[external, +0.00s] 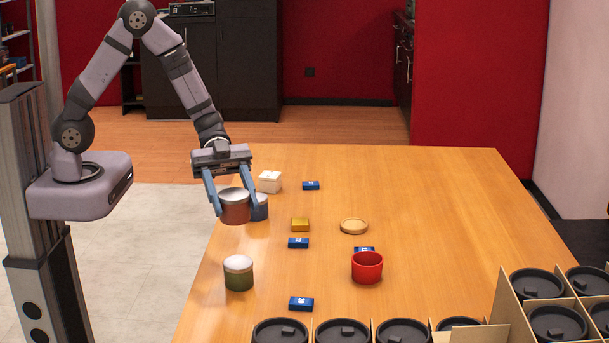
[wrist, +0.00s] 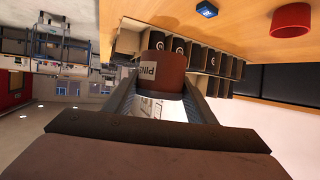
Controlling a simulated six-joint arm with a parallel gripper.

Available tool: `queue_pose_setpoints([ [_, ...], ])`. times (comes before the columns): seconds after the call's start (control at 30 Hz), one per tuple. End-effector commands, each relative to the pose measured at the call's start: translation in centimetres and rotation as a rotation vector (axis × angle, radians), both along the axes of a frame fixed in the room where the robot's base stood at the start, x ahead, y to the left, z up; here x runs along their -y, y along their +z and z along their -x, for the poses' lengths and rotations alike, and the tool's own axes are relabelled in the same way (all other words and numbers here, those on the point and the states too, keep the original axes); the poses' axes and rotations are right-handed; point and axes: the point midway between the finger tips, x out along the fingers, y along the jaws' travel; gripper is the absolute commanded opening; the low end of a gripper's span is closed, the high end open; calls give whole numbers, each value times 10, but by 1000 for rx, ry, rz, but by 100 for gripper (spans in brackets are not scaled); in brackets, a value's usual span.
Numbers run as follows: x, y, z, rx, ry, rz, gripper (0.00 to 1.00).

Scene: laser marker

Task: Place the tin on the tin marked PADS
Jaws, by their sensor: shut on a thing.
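My gripper (external: 230,195) is shut on a brown-red tin (external: 235,208) with a pale lid, near the table's left edge. In the wrist view the held tin (wrist: 168,80) sits between the fingers, and its white label appears to read PINS. A blue tin (external: 260,208) is just behind it, partly hidden by the held tin and a finger. A green tin (external: 239,275) with a pale lid stands upright nearer the camera. No PADS marking is readable on either of these tins.
A divided crate with black-lidded containers (external: 560,322) fills the front right.

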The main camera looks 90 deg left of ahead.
Motion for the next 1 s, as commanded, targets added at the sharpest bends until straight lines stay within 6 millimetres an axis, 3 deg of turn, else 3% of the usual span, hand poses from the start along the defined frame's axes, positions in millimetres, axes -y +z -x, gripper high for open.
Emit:
queue_pose_setpoints([
  [0.17, 0, -6, 0, -2, -4, 2, 22],
  [0.5, 0, -51, 0, -3, -3, 1, 22],
  [0.83, 0, -62, 0, -1, -3, 0, 22],
  [1.0, 0, -81, 0, -4, -3, 2, 22],
])
